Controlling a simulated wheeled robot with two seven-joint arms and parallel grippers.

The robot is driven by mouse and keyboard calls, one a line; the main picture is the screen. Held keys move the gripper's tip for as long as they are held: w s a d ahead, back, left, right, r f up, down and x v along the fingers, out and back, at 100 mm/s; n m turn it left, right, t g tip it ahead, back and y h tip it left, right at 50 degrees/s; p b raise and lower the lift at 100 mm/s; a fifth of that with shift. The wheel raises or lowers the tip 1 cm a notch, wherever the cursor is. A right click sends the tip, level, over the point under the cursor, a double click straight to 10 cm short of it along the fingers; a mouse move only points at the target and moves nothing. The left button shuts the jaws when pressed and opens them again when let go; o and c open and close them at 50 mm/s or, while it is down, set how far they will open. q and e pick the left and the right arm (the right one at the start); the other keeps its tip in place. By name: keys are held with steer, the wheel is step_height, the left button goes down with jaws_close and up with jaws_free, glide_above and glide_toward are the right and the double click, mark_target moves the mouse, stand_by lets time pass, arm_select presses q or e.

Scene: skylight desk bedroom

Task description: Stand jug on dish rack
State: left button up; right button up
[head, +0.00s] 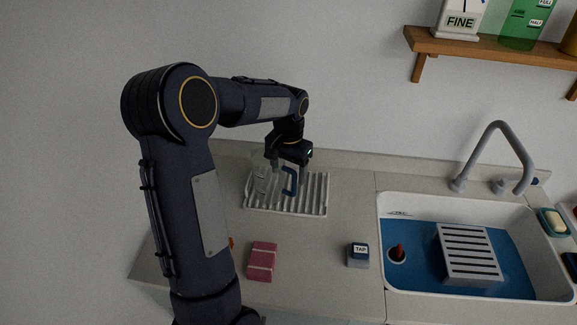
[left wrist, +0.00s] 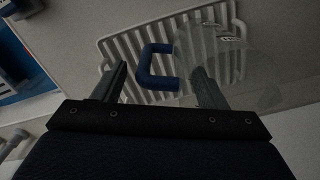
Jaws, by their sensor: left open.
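The clear jug (head: 261,180) with a blue handle (head: 290,183) is on the white ribbed dish rack (head: 313,200) at the back left of the counter. It looks roughly upright, but its see-through body is hard to make out. In the left wrist view the jug (left wrist: 235,65) and its handle (left wrist: 144,68) show over the slats of the rack (left wrist: 115,42). My left gripper (head: 290,164) is open at the handle. In the left wrist view the handle lies between the open fingers (left wrist: 158,88); whether they touch it I cannot tell. My right gripper is out of view.
A sink with a blue bottom (head: 415,270) and grey slotted block (head: 468,255) is at right, below a grey tap (head: 500,145). A pink block (head: 262,261) and a small "TAP" box (head: 358,255) stand on the front counter. A wooden shelf (head: 490,47) is on the wall.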

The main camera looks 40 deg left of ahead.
arm_select(q)
step_height(320, 180, up, 12)
steer(key=s+d+f+t+h, duration=0.2)
steer(key=s+d, duration=0.6)
steer(key=s, duration=0.3)
steer(key=s+d+f+t+h, duration=0.1)
steer(key=s+d+f+t, duration=0.2)
steer(key=s+d, duration=0.5)
steer(key=s, duration=0.3)
steer(key=shift+s+n+t+h, duration=0.25)
steer(key=shift+n+t+h, duration=0.05)
steer(key=shift+h, duration=0.1)
steer(key=shift+d, duration=0.1)
steer(key=shift+c, duration=0.4)
